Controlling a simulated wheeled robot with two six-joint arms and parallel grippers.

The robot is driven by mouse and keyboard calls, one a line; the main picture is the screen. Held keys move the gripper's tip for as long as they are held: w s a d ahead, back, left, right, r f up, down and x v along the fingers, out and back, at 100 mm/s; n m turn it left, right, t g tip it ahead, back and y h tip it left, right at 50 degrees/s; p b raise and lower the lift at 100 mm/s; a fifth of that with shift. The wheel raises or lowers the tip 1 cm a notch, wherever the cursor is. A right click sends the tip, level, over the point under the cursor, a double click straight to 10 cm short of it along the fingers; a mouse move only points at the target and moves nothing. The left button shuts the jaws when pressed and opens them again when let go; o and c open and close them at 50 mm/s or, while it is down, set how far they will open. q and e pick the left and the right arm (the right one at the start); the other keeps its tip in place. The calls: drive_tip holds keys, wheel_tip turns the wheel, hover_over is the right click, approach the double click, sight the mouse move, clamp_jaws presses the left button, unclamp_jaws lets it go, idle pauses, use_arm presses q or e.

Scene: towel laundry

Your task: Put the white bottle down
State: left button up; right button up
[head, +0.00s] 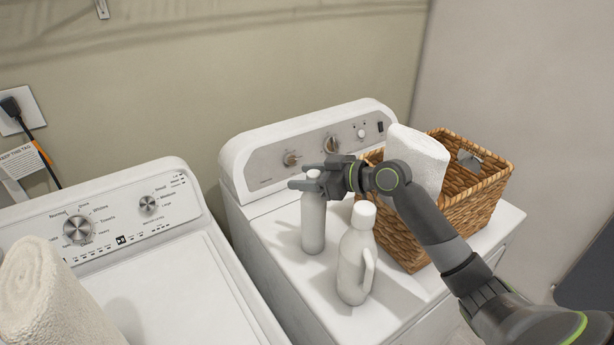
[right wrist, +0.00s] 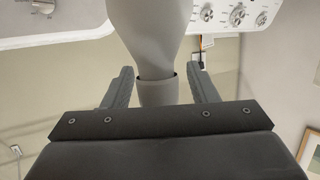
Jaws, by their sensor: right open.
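A slim white bottle (head: 313,226) stands upright on top of the right-hand white machine. My right gripper (head: 302,178) is at its upper end, with the jaws open and one finger on either side of the bottle's neck. In the right wrist view the bottle (right wrist: 150,28) appears upside down between the two spread fingers, with a gap visible beside its cap (right wrist: 158,92). A second white bottle (head: 355,262), a jug with a handle, stands in front and to the right of it. My left gripper is not in view.
A wicker basket (head: 466,212) with a white towel (head: 418,160) stands right of the bottles. The machine's control panel (head: 310,152) rises behind them. A rolled towel (head: 45,300) lies on the left machine (head: 190,290). The right machine's front left top is clear.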

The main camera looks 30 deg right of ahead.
drive_tip(key=shift+r, duration=0.15)
drive_tip(key=shift+s+d, duration=0.4)
drive_tip(key=shift+d, duration=0.05)
drive_tip(key=b+v, duration=0.3)
drive_tip(key=v, duration=0.7)
drive_tip(key=shift+s+d+r, duration=0.15)
drive_tip(key=shift+s+r, duration=0.1)
drive_tip(key=shift+r, duration=0.05)
